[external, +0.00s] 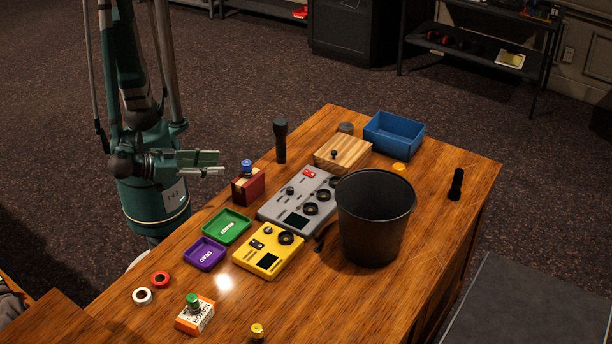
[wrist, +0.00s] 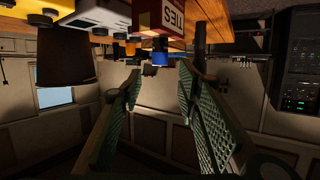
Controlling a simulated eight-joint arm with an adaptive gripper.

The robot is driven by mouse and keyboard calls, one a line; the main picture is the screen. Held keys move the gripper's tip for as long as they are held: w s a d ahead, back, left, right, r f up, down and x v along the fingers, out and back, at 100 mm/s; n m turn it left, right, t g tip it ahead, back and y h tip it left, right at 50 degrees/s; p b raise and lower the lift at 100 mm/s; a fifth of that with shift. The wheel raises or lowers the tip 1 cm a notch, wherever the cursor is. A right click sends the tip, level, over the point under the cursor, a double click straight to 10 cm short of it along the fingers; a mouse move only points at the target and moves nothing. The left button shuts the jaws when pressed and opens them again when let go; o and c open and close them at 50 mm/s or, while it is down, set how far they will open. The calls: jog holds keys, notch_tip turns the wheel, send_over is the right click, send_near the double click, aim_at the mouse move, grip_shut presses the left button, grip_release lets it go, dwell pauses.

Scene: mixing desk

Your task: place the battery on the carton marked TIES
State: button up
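The red carton (external: 248,188) stands on the wooden desk near its left edge, and in the wrist view, which is upside down, its label reads TIES (wrist: 174,16). A blue-topped battery (external: 246,167) stands upright on top of this carton; its blue end also shows in the wrist view (wrist: 160,59). My gripper (external: 220,163) is just left of the battery at about its height. In the wrist view its fingers (wrist: 159,72) are spread, with nothing held between them, and the battery lies beyond the tips.
An orange-and-white carton (external: 194,318) carries a green battery (external: 193,301); a yellow battery (external: 257,331) stands nearby. Green (external: 227,226) and purple (external: 204,254) trays, mixers, a black flashlight (external: 280,141) and a dark bin (external: 374,222) crowd the desk.

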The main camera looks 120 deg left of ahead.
dwell(0.4)
jog(key=w+a+f+m+g+h, duration=0.1)
jog(key=w+a+m+g+h, duration=0.15)
jog(key=a+m+h, duration=0.45)
jog(key=s+r+m+t+h, duration=0.1)
jog(key=s+r+m+h, duration=0.2)
jog(key=r, duration=0.5)
jog(key=shift+s+a+r+m+t+h, duration=0.3)
jog(key=shift+m+h, duration=0.4)
jog(key=shift+h, duration=0.4)
dwell(0.3)
